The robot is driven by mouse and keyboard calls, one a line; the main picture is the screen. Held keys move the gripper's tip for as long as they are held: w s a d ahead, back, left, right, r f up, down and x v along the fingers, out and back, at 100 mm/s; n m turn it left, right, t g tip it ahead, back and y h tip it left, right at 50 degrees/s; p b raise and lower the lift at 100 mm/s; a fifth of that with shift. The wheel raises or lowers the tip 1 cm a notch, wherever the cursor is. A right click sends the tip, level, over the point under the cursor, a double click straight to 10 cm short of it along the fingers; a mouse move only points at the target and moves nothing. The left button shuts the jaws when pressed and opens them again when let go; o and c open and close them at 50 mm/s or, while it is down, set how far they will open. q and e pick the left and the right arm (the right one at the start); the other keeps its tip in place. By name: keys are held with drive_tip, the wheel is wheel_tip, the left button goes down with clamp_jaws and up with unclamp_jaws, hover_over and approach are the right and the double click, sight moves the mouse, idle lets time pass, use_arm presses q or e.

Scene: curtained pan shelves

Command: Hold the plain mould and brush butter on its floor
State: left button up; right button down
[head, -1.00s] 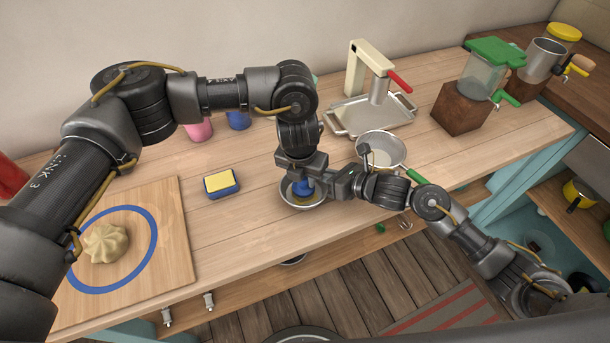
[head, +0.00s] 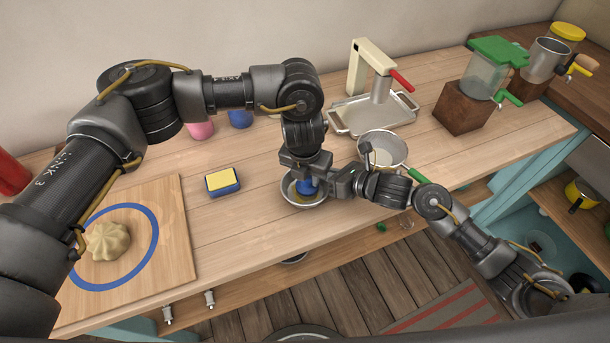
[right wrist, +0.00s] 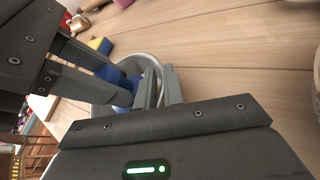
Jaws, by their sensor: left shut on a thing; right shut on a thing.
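The plain mould (head: 302,205) is a round grey metal bowl, upright at the front part of the wooden worktop. It shows partly in the right wrist view (right wrist: 143,59). My left gripper (head: 306,173) reaches down over it, shut on a blue-handled brush (head: 306,187). The handle also shows in the right wrist view (right wrist: 112,76). A yellowish patch shows on the mould's floor left of the brush; the bristles are hidden. My right gripper (head: 334,184) is shut on the mould's right rim, with its fingers (right wrist: 160,88) straddling the wall in the right wrist view.
A second metal pan (head: 382,150) stands just behind and right of the mould. A yellow and blue sponge (head: 222,181) lies to the left. A board (head: 170,250) with dough (head: 108,241) is further left. A tray with a press (head: 372,114) stands behind. The worktop's front edge is close.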

use_arm(q)
drive_tip(key=shift+w+a, duration=0.1)
drive_tip(key=shift+a+f, duration=0.15)
drive_tip(key=shift+a, duration=0.1)
drive_tip(key=shift+s+d, duration=0.15)
drive_tip(key=shift+s, duration=0.3)
drive_tip(key=shift+w+a+r, duration=0.2)
drive_tip(key=shift+a, duration=0.1)
